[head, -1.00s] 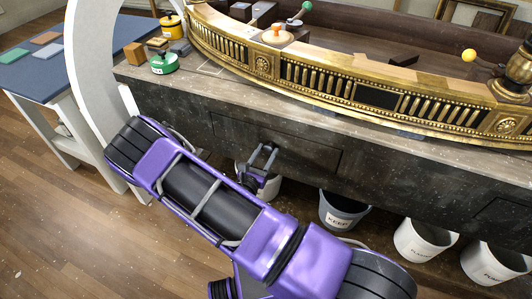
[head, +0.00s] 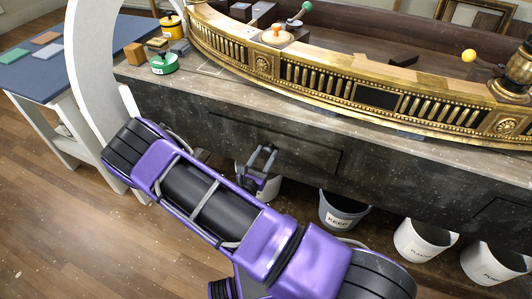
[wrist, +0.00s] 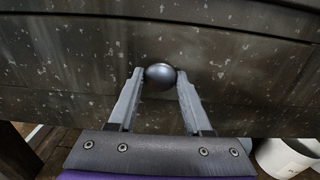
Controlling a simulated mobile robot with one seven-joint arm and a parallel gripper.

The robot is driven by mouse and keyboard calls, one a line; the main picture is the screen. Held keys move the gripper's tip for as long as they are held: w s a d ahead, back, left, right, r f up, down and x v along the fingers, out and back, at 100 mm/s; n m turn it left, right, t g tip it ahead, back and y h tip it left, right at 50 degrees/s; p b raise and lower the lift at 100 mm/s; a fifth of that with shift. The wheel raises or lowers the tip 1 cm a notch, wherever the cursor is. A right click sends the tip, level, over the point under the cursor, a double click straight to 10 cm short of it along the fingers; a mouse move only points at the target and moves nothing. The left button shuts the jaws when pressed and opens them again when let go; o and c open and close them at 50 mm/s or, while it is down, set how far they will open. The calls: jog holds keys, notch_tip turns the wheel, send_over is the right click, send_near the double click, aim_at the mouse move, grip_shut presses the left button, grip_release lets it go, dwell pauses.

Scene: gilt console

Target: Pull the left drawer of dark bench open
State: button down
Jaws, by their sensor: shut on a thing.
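The dark bench (head: 180,108) runs across the head view, with its left drawer (head: 310,150) in the front face. The drawer also fills much of the wrist view (wrist: 75,60). My gripper is shut on the knob. In the head view my gripper (head: 264,152) reaches the drawer front and hides the knob. Any gap around the drawer is too small to tell.
Several bins, one grey (head: 340,210) and one white (head: 425,238), stand below the bench. A gilt console piece (head: 345,88) lies on top. A blue-topped side table (head: 60,70) and a white arch (head: 82,50) are at left. Wooden floor at lower left is clear.

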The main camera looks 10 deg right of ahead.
jog(key=v, duration=2.5)
jog(key=shift+d, duration=0.1)
jog(key=shift+c, duration=1.8)
grip_release()
jog(key=v, duration=1.7)
jog(key=shift+s, duration=0.15)
jog(key=shift+r, duration=0.15)
